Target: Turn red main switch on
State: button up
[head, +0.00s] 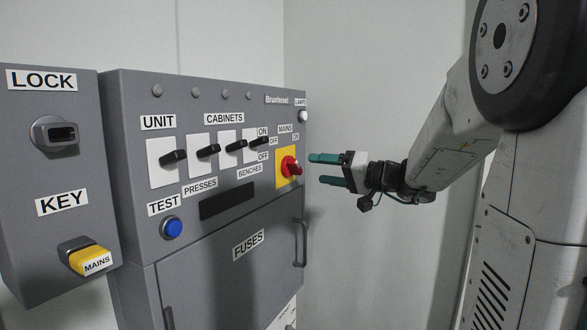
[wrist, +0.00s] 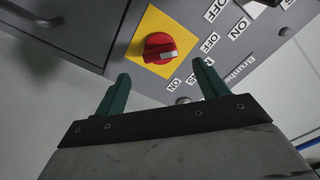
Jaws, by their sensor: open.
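The red main switch (head: 289,166) is a rotary knob on a yellow plate (head: 281,180), at the right side of the grey cabinet front, under a MAINS label (head: 285,129). The ON label stands to its upper right. In the wrist view the red knob (wrist: 160,48) shows ahead, between and beyond the fingertips. A white mark shows on one end of its handle. My gripper (head: 315,170) has two green fingers, apart and empty, a short way to the right of the knob. The fingers (wrist: 160,75) do not appear to touch it.
Several black toggle switches (head: 207,151) sit left of the knob. Below are a blue TEST button (head: 172,228), a dark slot (head: 229,201) and a FUSES door (head: 230,275) with a handle (head: 301,243). A LOCK and KEY box (head: 62,175) stands at left. Free room lies right of the cabinet.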

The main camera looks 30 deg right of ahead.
aim_at(299, 168)
jog(key=x, duration=0.7)
jog(key=shift+w+a, duration=0.2)
jog(key=c, duration=1)
